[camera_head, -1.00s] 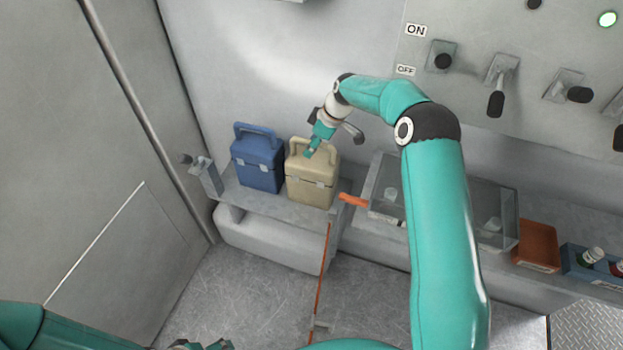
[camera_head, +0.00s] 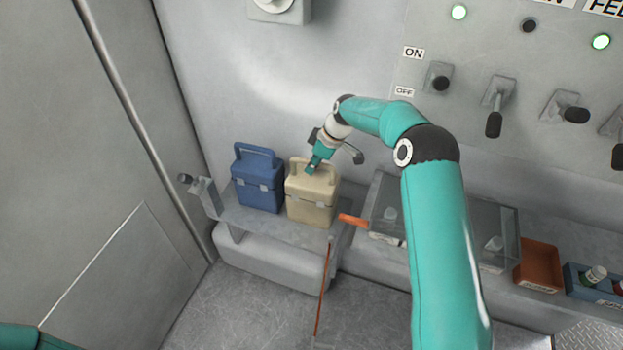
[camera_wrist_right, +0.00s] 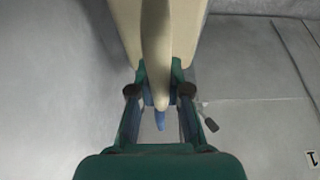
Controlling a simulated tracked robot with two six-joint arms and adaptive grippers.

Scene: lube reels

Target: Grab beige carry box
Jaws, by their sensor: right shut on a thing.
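The beige carry box (camera_head: 311,202) stands upright on a grey shelf, just right of the blue carry box (camera_head: 258,182). My right gripper (camera_head: 311,170) reaches down from the upper right and is shut on the box's top handle. In the right wrist view the beige handle (camera_wrist_right: 156,60) runs between the fingers of my right gripper (camera_wrist_right: 160,88), and the box body spreads behind it. In the head view the fingers partly cover the handle. Only a teal part of my left arm shows at the lower left corner; its gripper is out of view.
The grey shelf (camera_head: 285,232) carries both boxes, with a bracket (camera_head: 203,196) at its left end. Right of the beige box are an orange bar (camera_head: 353,221), a clear-walled bin (camera_head: 450,222), an orange tray (camera_head: 538,266) and a blue bottle holder (camera_head: 597,289). Switch levers (camera_head: 495,110) line the wall above.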

